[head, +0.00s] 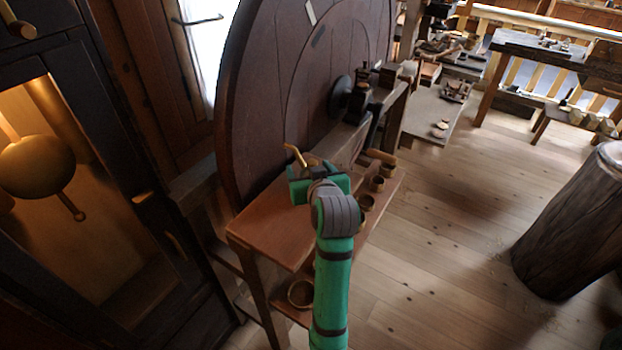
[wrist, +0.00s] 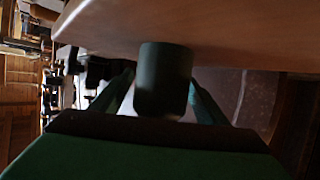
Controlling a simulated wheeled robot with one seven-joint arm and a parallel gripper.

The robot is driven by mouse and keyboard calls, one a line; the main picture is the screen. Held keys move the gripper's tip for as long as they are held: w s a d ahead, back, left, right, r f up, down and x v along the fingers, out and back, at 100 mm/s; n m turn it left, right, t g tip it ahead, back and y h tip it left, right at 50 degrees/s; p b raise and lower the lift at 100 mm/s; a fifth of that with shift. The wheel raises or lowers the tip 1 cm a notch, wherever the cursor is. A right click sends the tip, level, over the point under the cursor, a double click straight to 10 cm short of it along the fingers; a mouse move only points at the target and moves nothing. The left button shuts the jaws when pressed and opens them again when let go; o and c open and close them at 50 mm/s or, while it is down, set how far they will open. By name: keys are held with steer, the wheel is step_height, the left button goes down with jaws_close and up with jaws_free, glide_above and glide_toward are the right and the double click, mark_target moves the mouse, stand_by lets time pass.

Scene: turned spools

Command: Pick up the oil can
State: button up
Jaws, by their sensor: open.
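The oil can (head: 294,153) stands on the wooden bench in the head view. Its bent brass spout shows above my gripper, which hides most of its body. My gripper (head: 316,180) is at the can, with its jaws open. In the wrist view, the can's dark green round body (wrist: 165,78) is between my two fingers, one on each side. The wooden surface shows at the top of that view. I cannot tell whether either finger touches the can.
The wooden bench (head: 268,222) has a bare stretch at its near left. A large wooden wheel (head: 260,100) rises behind it. Several small round cups (head: 377,183) sit along a lower shelf to the right. A dark stump (head: 565,235) stands at right, with open floor between.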

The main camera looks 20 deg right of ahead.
mark_target(314, 164)
steer(key=c, duration=1.2)
steer(key=shift+r, duration=0.1)
steer(key=shift+r, duration=0.45)
step_height(314, 164, up, 2)
steer(key=shift+r, duration=0.25)
steer(key=s+r, duration=0.4)
steer(key=r, duration=0.1)
steer(key=shift+s+a+r, duration=0.1)
steer(key=shift+s+r, duration=0.1)
steer(key=shift+s, duration=0.1)
steer(key=shift+d+v, duration=0.2)
steer(key=shift+v, duration=4.85)
